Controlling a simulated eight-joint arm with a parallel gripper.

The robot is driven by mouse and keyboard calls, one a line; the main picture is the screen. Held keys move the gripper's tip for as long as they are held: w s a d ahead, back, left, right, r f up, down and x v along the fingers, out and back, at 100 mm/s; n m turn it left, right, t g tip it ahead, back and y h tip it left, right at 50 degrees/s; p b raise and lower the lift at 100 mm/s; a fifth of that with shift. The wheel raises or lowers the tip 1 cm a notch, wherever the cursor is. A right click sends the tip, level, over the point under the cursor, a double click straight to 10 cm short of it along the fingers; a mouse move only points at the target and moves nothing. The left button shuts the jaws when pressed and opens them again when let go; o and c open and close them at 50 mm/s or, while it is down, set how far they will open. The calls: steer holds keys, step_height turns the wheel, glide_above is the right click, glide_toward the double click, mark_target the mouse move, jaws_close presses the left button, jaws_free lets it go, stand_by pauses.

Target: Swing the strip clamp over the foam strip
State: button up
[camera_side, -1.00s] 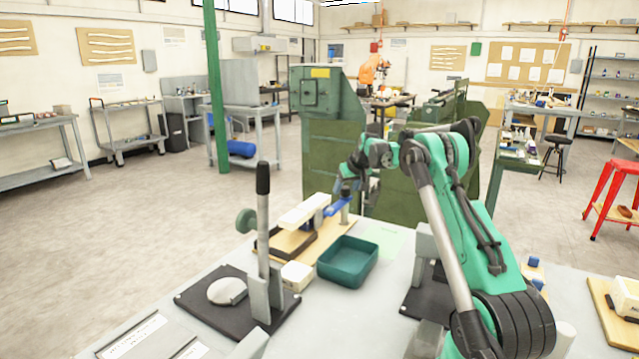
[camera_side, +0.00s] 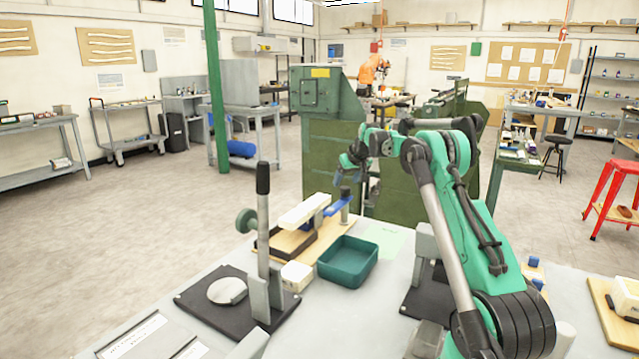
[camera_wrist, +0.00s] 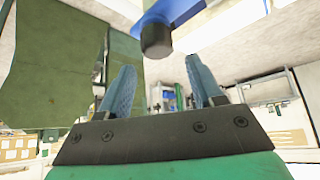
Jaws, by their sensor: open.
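The foam strip (camera_side: 305,211) is a pale bar lying over a dark block on a wooden board. The strip clamp (camera_side: 337,206) is blue and sits at the strip's right end; in the wrist view its blue arm with a dark round tip (camera_wrist: 157,40) hangs at top centre. The pale strip seems to show at upper right in the wrist view (camera_wrist: 238,18). My gripper (camera_side: 341,178) is above the clamp in the side view. In the wrist view its two blue fingers (camera_wrist: 162,76) are apart with nothing between them, and the clamp tip appears beyond them.
A teal tray (camera_side: 348,262) stands just in front of the clamp, with a small white block (camera_side: 297,276) beside it. A lever press with a tall black-handled lever (camera_side: 263,200) stands at left. A green machine (camera_side: 332,150) is behind the bench.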

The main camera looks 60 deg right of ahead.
mark_target(339, 200)
steer(key=shift+f, duration=0.1)
steer(key=shift+f, duration=1.15)
jaws_close()
steer(key=c, duration=0.9)
jaws_free()
steer(key=m+g, duration=0.1)
steer(key=m, duration=0.1)
steer(key=m+g+h, duration=0.1)
steer(key=m, duration=0.1)
steer(key=m+g+h, duration=0.1)
steer(key=m, duration=0.1)
steer(key=shift+w+a, duration=0.2)
steer(key=shift+w, duration=0.1)
steer(key=shift+m+g+h, duration=0.3)
steer(key=shift+m+g, duration=0.1)
steer(key=shift+m, duration=0.6)
jaws_close()
jaws_free()
steer(key=m+g, duration=0.2)
steer(key=m, duration=0.2)
steer(key=shift+w, duration=0.15)
steer(key=o, duration=1.1)
